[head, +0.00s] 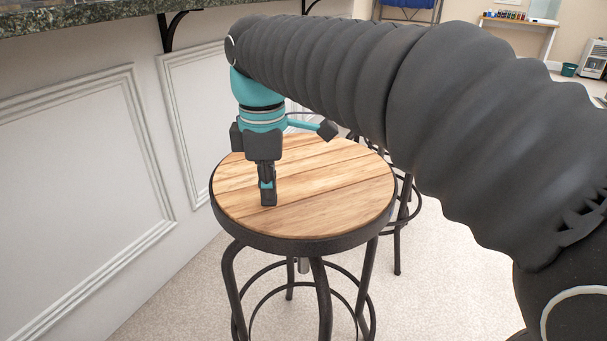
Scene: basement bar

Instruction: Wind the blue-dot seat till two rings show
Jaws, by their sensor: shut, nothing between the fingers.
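A round bar stool seat (335,195) with wooden planks and a dark rim stands in the middle of the head view. No blue dot can be made out on it; the arm and gripper cover part of the top. My gripper (268,203) points down over the left part of the seat, fingers shut and empty. Its tips look at or just above the wood; I cannot tell whether they touch. Under the seat, a short piece of grey spindle (303,265) shows between the dark legs. No rings can be made out on it.
A second dark stool (402,215) stands close behind. The panelled bar front (80,200) with its stone counter (80,15) runs along the left. Carpet (440,290) is open at the right. A side table (520,22) and a green bin (569,69) stand far back.

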